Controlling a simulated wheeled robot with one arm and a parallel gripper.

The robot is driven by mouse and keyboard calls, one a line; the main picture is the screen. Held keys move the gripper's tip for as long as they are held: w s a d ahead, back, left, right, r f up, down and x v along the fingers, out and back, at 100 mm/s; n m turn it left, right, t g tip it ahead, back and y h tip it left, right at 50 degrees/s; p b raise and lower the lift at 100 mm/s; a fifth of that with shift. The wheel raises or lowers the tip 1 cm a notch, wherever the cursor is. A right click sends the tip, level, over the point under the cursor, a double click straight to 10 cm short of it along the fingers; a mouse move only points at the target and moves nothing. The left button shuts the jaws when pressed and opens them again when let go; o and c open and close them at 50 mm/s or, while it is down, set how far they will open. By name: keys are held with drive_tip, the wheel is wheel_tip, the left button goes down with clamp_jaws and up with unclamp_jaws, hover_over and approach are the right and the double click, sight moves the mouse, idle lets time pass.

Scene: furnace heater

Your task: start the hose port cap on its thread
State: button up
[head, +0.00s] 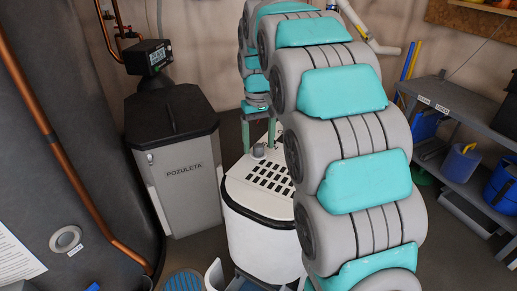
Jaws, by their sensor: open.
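A white floor unit (240,192) with a slotted top stands in the middle of the head view. A small grey round piece (258,151) sits at the back of its top. It looks like the hose port cap, but its thread does not show and I cannot tell if it is seated. My gripper (258,134) points down above this piece, with its two green fingers apart on either side. The fingers look clear of the piece, though contact is too small to judge. My arm hides the right part of the unit.
A large dark tank (60,170) with a copper pipe (70,180) fills the left side. A shelf (465,165) with blue buckets stands at right.

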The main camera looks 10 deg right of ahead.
sight(259, 146)
clamp_jaws()
idle(0.4)
drive_tip(key=shift+r, duration=0.1)
drive_tip(key=shift+r, duration=1.7)
drive_tip(key=s+d, duration=0.1)
drive_tip(key=s, duration=0.4)
drive_tip(key=s+d+r, duration=0.1)
drive_tip(key=s+d, duration=0.1)
drive_tip(key=s, duration=0.3)
drive_tip(key=s+d, duration=0.1)
drive_tip(key=s, duration=0.4)
drive_tip(key=shift+s+d+r+b, duration=0.15)
drive_tip(key=shift+d+r+b, duration=0.1)
drive_tip(key=shift+d+b, duration=0.15)
drive_tip(key=c, duration=0.7)
unclamp_jaws()
clamp_jaws()
